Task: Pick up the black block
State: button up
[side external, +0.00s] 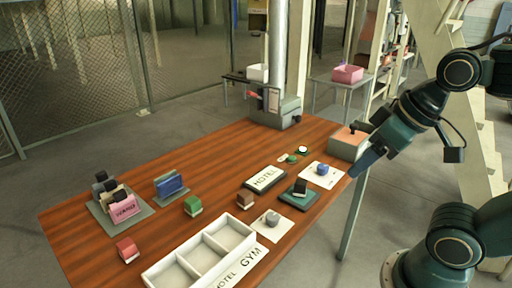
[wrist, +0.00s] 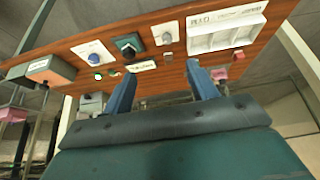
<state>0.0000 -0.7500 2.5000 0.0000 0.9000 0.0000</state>
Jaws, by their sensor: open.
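A small black block (side external: 300,187) stands on a dark green pad (side external: 291,196) near the table's right edge. In the wrist view a dark block (wrist: 127,47) sits on the green pad, beyond my fingers and to the left. Other black pieces (side external: 103,182) stand in a holder at the table's left end, behind a pink block (side external: 123,208). My gripper (side external: 362,163) is off the table's right edge, to the right of the pad and apart from the block. In the wrist view my gripper (wrist: 161,69) has its two blue fingers spread, with nothing held between them.
Green, brown and red blocks lie around. An orange-topped box (side external: 348,141) stands near my gripper.

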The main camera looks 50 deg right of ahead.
jog(key=n+g, duration=0.6)
jog(key=n, duration=1.7)
send_over(301, 182)
notch_tip(301, 182, down, 11)
jog(key=shift+r, duration=0.15)
jog(key=shift+w, duration=0.1)
jog(key=shift+m, duration=0.3)
jog(key=shift+f, duration=4.3)
jog(key=shift+f, duration=0.1)
